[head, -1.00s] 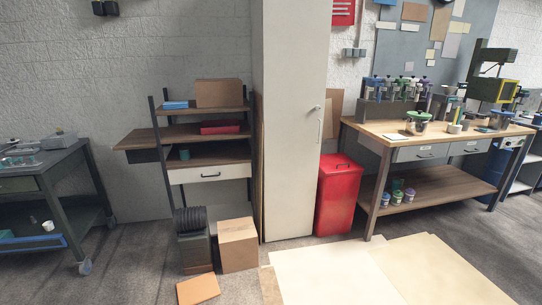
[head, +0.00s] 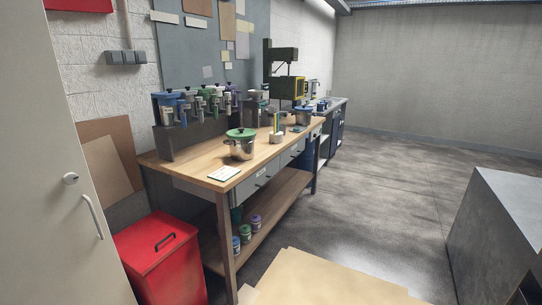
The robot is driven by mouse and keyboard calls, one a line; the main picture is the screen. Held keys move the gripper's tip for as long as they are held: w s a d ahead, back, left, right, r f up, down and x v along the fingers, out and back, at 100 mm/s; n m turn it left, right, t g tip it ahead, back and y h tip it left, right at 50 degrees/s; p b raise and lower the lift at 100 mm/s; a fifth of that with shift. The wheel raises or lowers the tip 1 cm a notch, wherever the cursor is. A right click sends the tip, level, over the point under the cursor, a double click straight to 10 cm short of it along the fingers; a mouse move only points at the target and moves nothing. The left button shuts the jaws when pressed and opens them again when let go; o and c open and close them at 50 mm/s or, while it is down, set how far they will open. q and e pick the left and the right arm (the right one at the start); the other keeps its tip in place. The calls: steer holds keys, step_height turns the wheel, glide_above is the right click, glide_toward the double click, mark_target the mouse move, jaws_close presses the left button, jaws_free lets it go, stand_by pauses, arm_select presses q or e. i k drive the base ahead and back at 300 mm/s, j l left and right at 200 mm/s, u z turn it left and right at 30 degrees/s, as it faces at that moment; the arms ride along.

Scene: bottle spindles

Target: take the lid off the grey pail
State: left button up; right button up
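A silvery-grey pail (head: 242,150) with a green lid (head: 240,133) on top stands upright near the front edge of the wooden workbench (head: 208,174). A second metallic pail (head: 303,118) with a bluish lid stands farther along the bench; I cannot tell for sure which of the two the task means. Neither of my grippers is in view.
A rack of several lidded bottles (head: 184,130) stands along the bench's back. A white card (head: 224,173) lies by the near edge. A red bin (head: 160,262) and a pale cabinet (head: 78,160) stand at left. Flat boards (head: 320,283) lie on the floor in front.

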mark_target(239, 133)
steer(key=i+l+z, duration=0.15)
steer(key=i+z, duration=0.3)
steer(key=i, duration=0.25)
steer(key=i+j+z, duration=0.1)
steer(key=i+z, duration=0.3)
steer(key=i, duration=0.3)
